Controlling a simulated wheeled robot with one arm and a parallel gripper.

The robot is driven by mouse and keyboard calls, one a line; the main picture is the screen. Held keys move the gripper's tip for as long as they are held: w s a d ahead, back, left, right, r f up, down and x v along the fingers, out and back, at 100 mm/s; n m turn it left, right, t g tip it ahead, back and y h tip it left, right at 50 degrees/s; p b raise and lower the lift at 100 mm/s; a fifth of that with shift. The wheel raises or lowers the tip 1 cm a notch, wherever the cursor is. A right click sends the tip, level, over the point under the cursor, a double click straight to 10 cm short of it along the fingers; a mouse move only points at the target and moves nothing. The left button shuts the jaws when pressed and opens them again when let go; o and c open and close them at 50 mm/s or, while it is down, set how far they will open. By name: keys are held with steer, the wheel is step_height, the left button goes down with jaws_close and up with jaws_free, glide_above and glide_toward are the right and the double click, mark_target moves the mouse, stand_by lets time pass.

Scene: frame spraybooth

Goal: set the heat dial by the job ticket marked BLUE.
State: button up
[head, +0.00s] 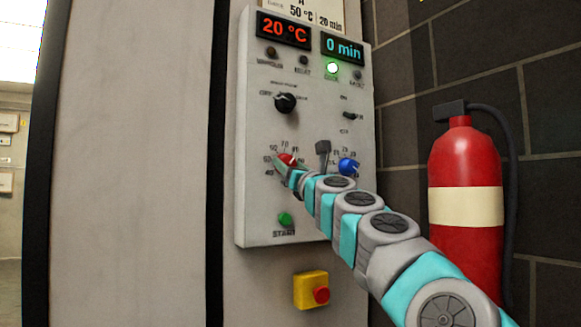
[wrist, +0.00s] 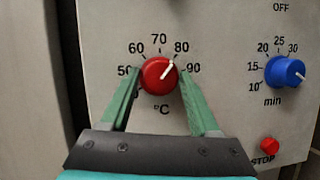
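The heat dial is a red knob marked °C (wrist: 158,77) on a grey control panel (head: 262,215).
A blue minutes dial (wrist: 285,72) and a red STOP button (wrist: 269,146) are to the right of the heat dial. The displays read 20 °C (head: 284,29) and 0 min (head: 343,48). A green START button (head: 285,219) is below. A fire extinguisher (head: 465,160) stands right.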

jaws_close()
